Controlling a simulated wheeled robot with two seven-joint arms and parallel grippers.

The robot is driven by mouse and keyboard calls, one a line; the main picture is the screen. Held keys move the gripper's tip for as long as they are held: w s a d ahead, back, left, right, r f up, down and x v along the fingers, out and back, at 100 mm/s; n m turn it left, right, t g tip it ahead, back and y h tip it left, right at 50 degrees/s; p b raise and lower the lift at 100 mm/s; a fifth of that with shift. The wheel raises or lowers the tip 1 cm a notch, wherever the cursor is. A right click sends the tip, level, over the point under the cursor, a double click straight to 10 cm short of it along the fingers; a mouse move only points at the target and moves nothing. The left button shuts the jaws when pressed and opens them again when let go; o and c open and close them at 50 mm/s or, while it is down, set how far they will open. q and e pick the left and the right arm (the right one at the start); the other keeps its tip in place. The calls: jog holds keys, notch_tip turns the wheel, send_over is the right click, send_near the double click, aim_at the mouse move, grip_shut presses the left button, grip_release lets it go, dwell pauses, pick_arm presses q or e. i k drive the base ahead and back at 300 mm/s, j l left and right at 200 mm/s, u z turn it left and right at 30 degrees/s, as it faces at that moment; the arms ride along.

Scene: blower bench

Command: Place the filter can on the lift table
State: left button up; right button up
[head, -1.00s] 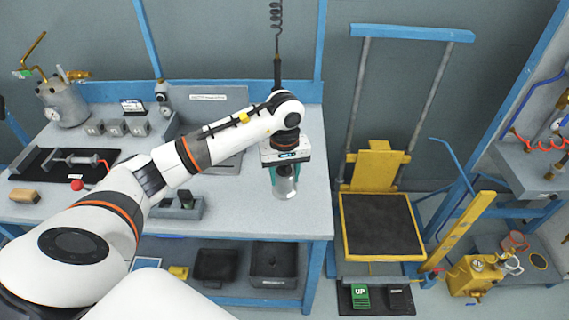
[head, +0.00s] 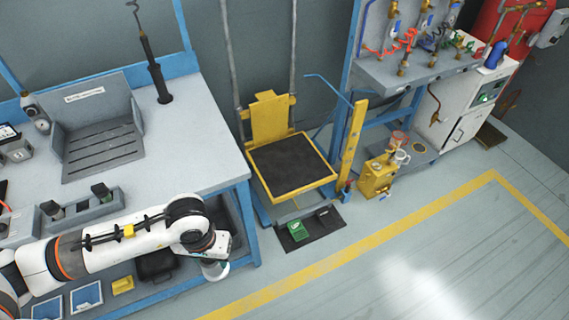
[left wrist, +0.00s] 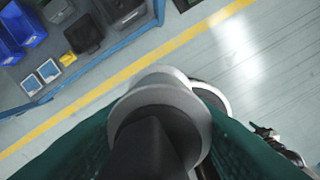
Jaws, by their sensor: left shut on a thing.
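The filter can is a grey-white cylinder; its lower end (head: 214,271) shows below my left gripper (head: 216,258) in the head view. In the left wrist view the can (left wrist: 158,88) fills the middle, between the green fingers of the left gripper, which is shut on it. The can hangs in front of the bench's right front corner, clear of the bench top. The lift table (head: 292,165) has a yellow frame and a bare black top. It stands to the right of the can, farther back and apart from it. My right gripper is not in view.
The workbench (head: 195,150) is on the left, with a ribbed grey tray (head: 100,150) and an upright black tool (head: 155,70). A green UP pedal (head: 297,231) lies before the lift table. A yellow pump (head: 377,178) stands to its right. The floor in front is clear.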

aim_at(289, 172)
jog(key=i+l+u, duration=0.1)
jog(key=i+l, duration=0.15)
jog(key=i+l+u, duration=0.15)
jog(key=l, duration=0.3)
jog(key=i+l+u, duration=0.1)
jog(key=i+l, duration=0.15)
jog(key=l, duration=0.15)
jog(key=i+l+u, duration=0.1)
jog(key=l, duration=0.3)
jog(key=i+l+u, duration=0.1)
jog(key=i+l, duration=0.15)
jog(key=l, duration=0.15)
jog(key=i+l+u, duration=0.15)
jog(key=l, duration=0.3)
jog(key=i+l+u, duration=0.1)
jog(key=l, duration=0.35)
jog(key=i+l+u, duration=0.1)
jog(key=l, duration=0.35)
jog(key=i, duration=0.05)
